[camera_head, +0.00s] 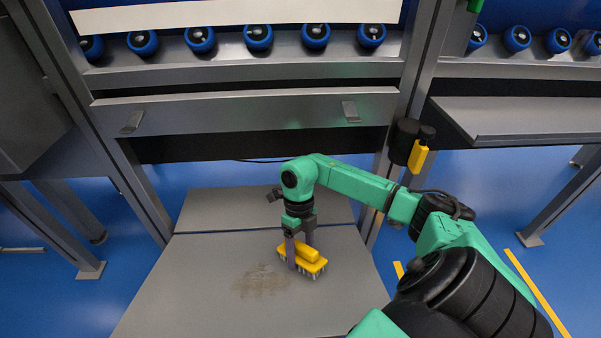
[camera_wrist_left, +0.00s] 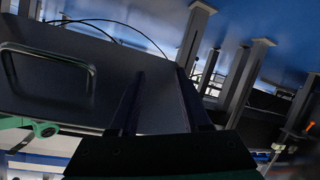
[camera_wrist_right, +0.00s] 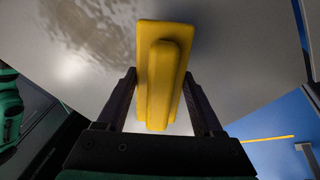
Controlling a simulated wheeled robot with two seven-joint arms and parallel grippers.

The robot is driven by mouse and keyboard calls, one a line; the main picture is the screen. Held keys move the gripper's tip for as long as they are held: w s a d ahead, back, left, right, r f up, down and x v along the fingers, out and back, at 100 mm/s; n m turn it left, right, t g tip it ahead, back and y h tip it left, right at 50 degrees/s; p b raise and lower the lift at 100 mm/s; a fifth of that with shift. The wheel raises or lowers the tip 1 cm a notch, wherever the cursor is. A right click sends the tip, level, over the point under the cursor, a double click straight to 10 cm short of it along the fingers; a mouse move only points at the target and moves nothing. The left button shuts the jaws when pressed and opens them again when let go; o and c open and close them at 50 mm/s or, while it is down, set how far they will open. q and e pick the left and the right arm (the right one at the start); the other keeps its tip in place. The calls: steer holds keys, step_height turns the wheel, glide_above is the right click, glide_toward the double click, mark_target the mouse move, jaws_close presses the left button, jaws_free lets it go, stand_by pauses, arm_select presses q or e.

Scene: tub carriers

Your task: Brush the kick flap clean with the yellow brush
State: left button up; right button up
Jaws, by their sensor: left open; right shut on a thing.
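The yellow brush (camera_head: 309,263) is held in my right gripper (camera_head: 299,260), bristles down, over the grey kick flap (camera_head: 200,300). I cannot tell whether the bristles touch the surface. A brownish dirt patch (camera_head: 262,280) lies on the flap just left of the brush. In the right wrist view the brush (camera_wrist_right: 160,70) sits between the fingers of my right gripper (camera_wrist_right: 160,100), and the dirt patch (camera_wrist_right: 95,30) shows beyond it. My left gripper (camera_wrist_left: 160,85) is open and empty in the left wrist view. It is not seen in the head view.
A metal frame with a drawer-like panel (camera_head: 245,110) and blue rollers (camera_head: 258,37) stands behind the flap. A black holder with a yellow part (camera_head: 418,157) is on the right post. Blue floor (camera_head: 480,210) is open to the right.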

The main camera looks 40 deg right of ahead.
steer(key=shift+b+x, duration=0.35)
steer(key=shift+x, duration=0.5)
